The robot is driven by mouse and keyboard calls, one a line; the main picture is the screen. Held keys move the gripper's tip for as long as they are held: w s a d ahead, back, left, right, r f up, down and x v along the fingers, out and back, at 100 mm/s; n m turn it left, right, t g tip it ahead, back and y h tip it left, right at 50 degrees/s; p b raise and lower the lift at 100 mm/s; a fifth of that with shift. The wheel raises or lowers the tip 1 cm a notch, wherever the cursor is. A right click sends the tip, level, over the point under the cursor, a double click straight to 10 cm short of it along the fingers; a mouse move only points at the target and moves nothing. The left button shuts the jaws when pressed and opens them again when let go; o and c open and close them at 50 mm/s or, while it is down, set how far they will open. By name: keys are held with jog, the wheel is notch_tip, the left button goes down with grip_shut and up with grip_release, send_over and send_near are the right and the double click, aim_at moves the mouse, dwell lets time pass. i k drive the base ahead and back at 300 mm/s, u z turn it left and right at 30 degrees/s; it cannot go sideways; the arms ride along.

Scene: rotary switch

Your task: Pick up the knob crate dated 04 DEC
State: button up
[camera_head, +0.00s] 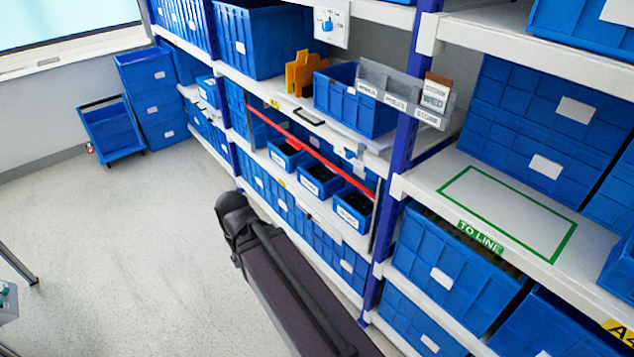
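Three small blue crates with dark contents stand in a row on a middle shelf: a left crate (285,150), a middle crate (321,178) and a right crate (354,203). Each has a white front label, but the print is too small for me to read, so I cannot tell which is dated 04 DEC. A red bar (312,148) slants across the front of this bay, above the crates. My dark arm rises from the bottom of the picture, in front of the shelving. My gripper does not show.
A green-outlined empty space (510,208), marked TO LINE, lies on the right shelf. A larger blue bin (350,105) and an orange holder (303,73) stand above the crates. A blue wheeled cart (112,130) stands at the back left. The left floor is mostly clear.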

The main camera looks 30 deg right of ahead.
aim_at(323, 181)
jog(key=u, duration=1)
jog(key=i, duration=1.65)
jog(key=z, duration=1.05)
